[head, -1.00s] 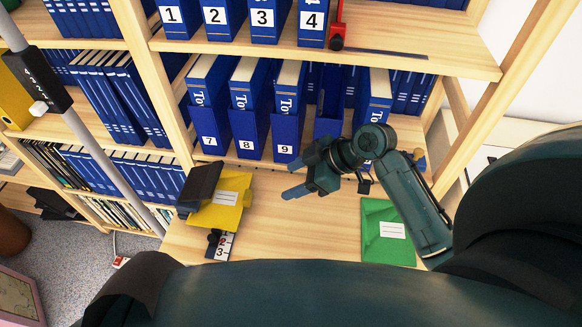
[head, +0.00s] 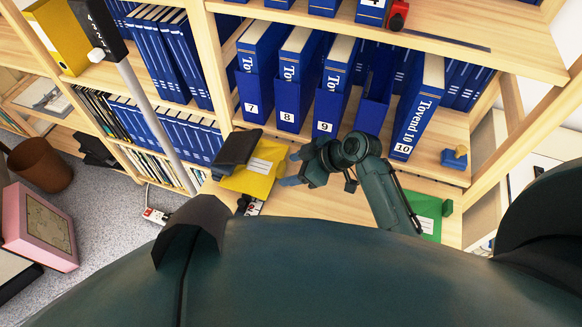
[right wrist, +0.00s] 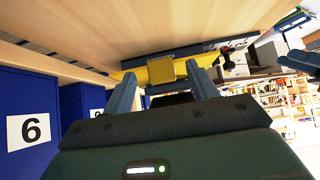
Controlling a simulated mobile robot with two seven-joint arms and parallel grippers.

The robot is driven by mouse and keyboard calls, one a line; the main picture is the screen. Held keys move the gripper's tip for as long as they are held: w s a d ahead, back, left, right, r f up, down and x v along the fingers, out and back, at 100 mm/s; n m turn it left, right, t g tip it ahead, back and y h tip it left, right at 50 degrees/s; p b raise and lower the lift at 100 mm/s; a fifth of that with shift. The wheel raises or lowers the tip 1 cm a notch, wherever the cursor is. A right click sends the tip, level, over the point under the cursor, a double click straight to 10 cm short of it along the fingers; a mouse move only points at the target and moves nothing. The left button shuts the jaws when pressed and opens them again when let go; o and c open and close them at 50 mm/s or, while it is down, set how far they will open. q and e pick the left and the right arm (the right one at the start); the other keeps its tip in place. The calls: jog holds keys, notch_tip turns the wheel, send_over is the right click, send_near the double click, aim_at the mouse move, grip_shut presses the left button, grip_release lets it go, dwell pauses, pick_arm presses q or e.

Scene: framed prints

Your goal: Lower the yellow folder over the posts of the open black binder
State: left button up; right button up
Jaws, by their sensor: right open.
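The yellow folder (head: 262,166) lies at the left end of the desk, against the raised dark cover of the black binder (head: 237,148). It has a pale label. The binder's posts cannot be made out. My right gripper (head: 286,174) is open just right of the folder. In the right wrist view the open fingers (right wrist: 161,72) are on either side of a small yellow block, in front of the yellow folder (right wrist: 137,76) and the dark binder (right wrist: 197,49). Contact cannot be told. Blue-grey prongs at that view's right edge may be my left gripper (right wrist: 300,62); its opening is unclear.
A green folder (head: 428,212) lies at the right of the desk, partly behind my right arm. Numbered blue slipcases (head: 290,105) stand along the shelf behind. A blue stamp-like object (head: 454,158) is at the right. A grey pole (head: 150,110) rises at the left.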

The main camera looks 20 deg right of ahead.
jog(key=shift+w+a+f, duration=0.25)
jog(key=shift+a+f, duration=0.15)
jog(key=shift+f, duration=0.05)
jog(key=shift+c, duration=0.2)
jog(key=c, duration=1)
jog(key=shift+c, duration=0.2)
jog(key=shift+d, duration=0.1)
